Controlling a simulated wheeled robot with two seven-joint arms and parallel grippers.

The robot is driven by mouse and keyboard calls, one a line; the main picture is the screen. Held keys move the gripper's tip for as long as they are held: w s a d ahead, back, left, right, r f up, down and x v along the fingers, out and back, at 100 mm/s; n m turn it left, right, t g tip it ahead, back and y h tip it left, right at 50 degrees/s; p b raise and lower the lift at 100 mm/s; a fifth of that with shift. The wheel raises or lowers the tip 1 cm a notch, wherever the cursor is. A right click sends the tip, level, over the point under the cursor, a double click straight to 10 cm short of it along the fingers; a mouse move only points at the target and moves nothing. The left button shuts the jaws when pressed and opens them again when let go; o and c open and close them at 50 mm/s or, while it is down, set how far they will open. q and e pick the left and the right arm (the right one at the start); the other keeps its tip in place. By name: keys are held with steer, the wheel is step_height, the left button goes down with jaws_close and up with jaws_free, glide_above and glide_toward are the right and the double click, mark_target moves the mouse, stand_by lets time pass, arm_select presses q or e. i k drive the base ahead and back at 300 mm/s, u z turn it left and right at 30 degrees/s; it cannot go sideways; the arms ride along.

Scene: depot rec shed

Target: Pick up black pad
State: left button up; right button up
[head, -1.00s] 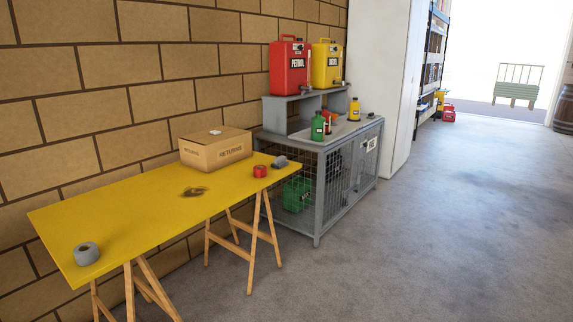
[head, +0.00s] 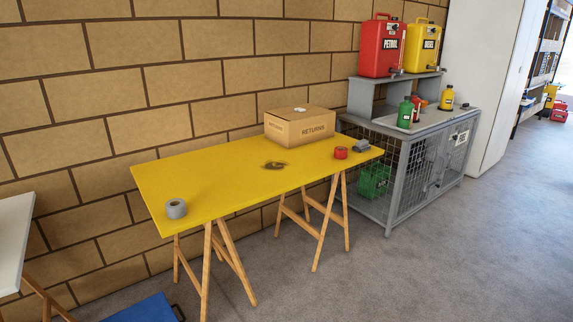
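No thing in view is clearly a black pad. A small dark grey block (head: 361,147) lies at the right end of the yellow trestle table (head: 215,187), beside a red tape roll (head: 341,153); it is too small to tell what it is. A dark blackish patch (head: 274,165) shows on the middle of the table top; I cannot tell whether it is a flat object or a stain. Neither of my grippers is in view.
A grey tape roll (head: 176,208) and a cardboard returns box (head: 300,127) are on the table. A grey mesh cabinet (head: 405,180) with fuel cans and bottles stands to the right. A white surface (head: 14,240) and blue object (head: 145,308) are at lower left. The right floor is clear.

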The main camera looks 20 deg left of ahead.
mark_target(361, 146)
steer(key=z, duration=0.3)
steer(key=i, duration=0.55)
steer(key=z, duration=0.75)
steer(key=i, duration=2.15)
steer(key=u, duration=1.1)
steer(key=i, duration=1.15)
steer(key=u, duration=1)
